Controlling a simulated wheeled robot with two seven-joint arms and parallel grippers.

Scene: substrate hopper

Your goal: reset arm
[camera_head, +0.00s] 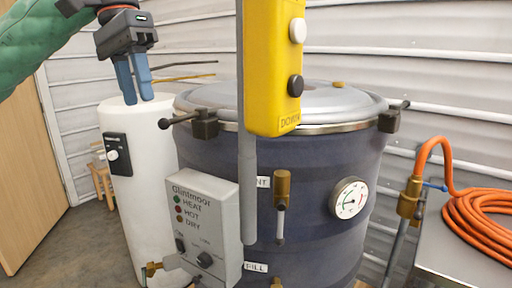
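My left gripper (134,78) hangs at the upper left on my green-sleeved arm. Its two blue fingers point down, with a narrow gap between them and nothing seen in it. They are in front of the upper part of a white cylinder tank (150,190); I cannot tell whether they touch it. My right gripper is not in view. A large dark drum (320,190) with a metal lid (345,100) stands in the middle, its lid closed.
A yellow control box (272,65) with a white and a black button hangs in front of the drum. A grey panel (208,225) is below it. An orange hose (480,225) lies coiled on a metal table (455,255) at right. Floor (75,245) is open at lower left.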

